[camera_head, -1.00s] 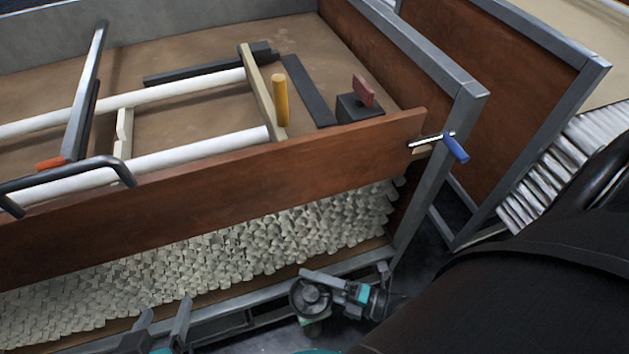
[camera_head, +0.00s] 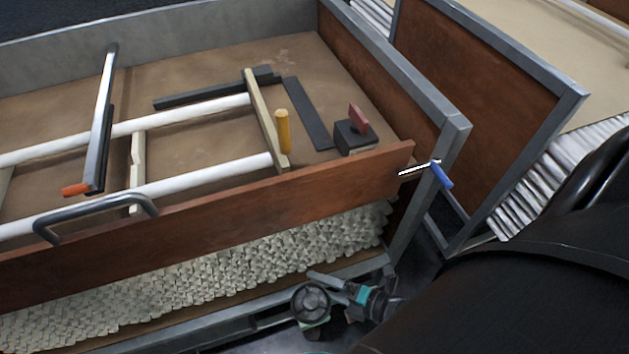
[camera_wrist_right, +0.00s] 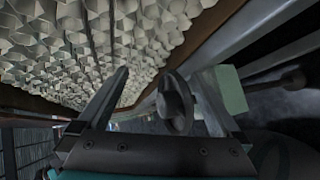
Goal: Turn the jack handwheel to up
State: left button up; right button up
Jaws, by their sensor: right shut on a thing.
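The jack handwheel (camera_head: 310,301) is a small dark grey wheel low at the front of the bench, beside the lower rail. A pale green block (camera_head: 313,322) shows just under it, and also in the right wrist view (camera_wrist_right: 231,90). My right gripper (camera_head: 332,292), dark with a teal patch, reaches in from the right and is shut on the handwheel. In the right wrist view the wheel's disc (camera_wrist_right: 176,104) stands between the two fingers, closer to the right one. Part of the wheel is hidden by my gripper. My left gripper is out of view.
Crumpled pale filling (camera_head: 210,272) lies beneath. Grey metal posts (camera_head: 430,180) stand close on the right.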

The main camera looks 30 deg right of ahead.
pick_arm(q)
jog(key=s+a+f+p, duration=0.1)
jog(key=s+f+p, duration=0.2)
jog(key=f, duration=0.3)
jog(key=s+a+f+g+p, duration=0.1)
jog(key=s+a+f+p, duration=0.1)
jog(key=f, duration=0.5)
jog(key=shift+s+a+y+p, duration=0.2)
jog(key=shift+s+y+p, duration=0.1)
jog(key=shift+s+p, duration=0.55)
pick_arm(e)
notch_tip(320, 180, up, 17)
jog(key=a+n+t+y, duration=0.1)
jog(key=a+t+y, duration=0.1)
jog(key=y, duration=0.2)
jog(key=shift+a+r+n, duration=0.2)
jog(key=shift+a+n, duration=0.1)
jog(key=shift+n, duration=0.1)
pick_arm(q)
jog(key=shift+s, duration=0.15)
pick_arm(e)
jog(key=shift+w, duration=0.1)
